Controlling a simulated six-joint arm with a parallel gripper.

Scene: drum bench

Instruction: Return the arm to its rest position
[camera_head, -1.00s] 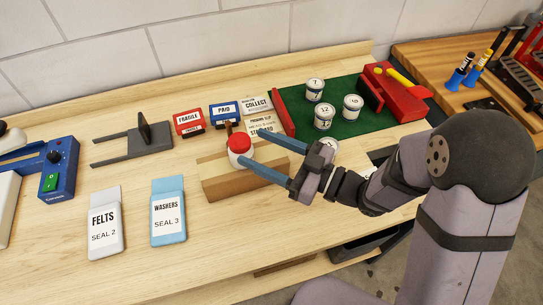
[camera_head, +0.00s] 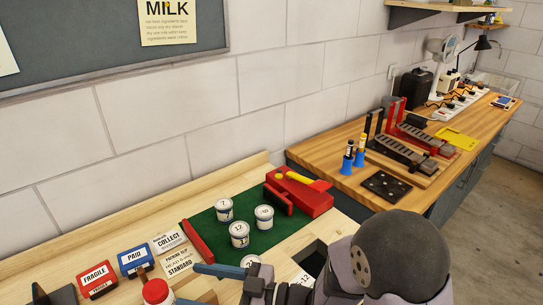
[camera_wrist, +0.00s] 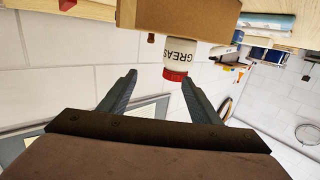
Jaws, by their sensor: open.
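My gripper (camera_wrist: 160,80) is open, with nothing between its fingers. In the head view, one blue-grey finger (camera_head: 222,271) shows at the bottom edge, to the right of a white jar with a red cap (camera_head: 156,291). In the wrist view, which is turned over, the jar (camera_wrist: 178,52) reads "GREAS" and stands at a wooden block (camera_wrist: 185,18), just beyond my fingertips. Whether a finger touches the jar I cannot tell.
A green mat (camera_head: 213,238) with several white tins and a red box (camera_head: 305,198) lies behind my arm. Label boxes (camera_head: 98,279) stand at the left. The wall borders the back.

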